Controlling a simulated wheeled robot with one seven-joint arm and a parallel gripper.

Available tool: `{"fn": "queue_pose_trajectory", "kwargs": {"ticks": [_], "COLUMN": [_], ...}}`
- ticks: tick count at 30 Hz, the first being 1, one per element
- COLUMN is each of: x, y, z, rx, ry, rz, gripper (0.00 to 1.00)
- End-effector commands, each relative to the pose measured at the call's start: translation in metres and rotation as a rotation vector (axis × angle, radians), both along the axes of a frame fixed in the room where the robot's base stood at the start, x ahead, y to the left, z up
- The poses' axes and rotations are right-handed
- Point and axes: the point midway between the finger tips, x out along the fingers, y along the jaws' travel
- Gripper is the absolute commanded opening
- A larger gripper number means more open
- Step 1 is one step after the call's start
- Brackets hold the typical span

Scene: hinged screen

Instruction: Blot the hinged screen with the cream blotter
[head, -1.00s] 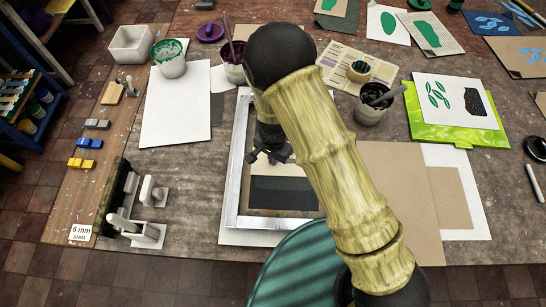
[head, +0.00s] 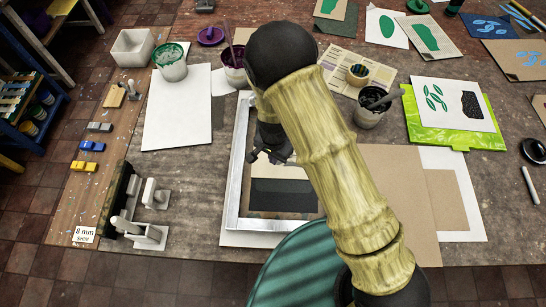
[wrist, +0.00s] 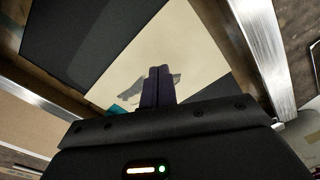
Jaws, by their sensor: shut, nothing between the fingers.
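The hinged screen (head: 235,190) is a silver metal frame lying on the table in the head view. Inside it are a cream area and a dark grey area (head: 285,195). Its metal rail also shows in the wrist view (wrist: 250,40). My gripper (head: 277,157) is over the inside of the frame. In the wrist view its dark purple fingers (wrist: 158,75) are shut and empty, pointing at the cream area, with small grey marks beside the tips. Whether they touch it is unclear. A cream-tan block (head: 115,97) lies on the wooden board at left; I cannot tell whether it is the blotter.
Grey, blue and yellow blocks (head: 84,166) lie on the board. Ink pots (head: 169,62) stand behind, and another pot (head: 371,106) is right of my arm. Brown card (head: 395,180) lies at right.

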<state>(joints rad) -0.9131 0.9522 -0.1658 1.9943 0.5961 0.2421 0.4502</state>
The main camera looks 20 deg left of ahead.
Motion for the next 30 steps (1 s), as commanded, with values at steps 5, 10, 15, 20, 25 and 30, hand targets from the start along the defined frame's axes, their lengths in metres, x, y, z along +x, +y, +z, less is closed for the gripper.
{"fn": "queue_pose_trajectory", "kwargs": {"ticks": [5, 10, 15, 20, 25, 30], "x": [0.007, 0.013, 0.019, 0.024, 0.031, 0.037], "y": [-0.003, -0.006, -0.010, -0.013, -0.016, -0.019], "z": [0.000, 0.000, 0.000, 0.000, 0.000, 0.000], "rx": [0.001, 0.000, 0.000, 0.000, 0.001, 0.000], "ry": [-0.001, 0.000, 0.000, 0.000, -0.001, 0.000], "rz": [-0.002, -0.001, -0.001, 0.000, -0.001, -0.002], "gripper": [0.00, 0.00, 0.00, 0.00, 0.00, 0.00]}}
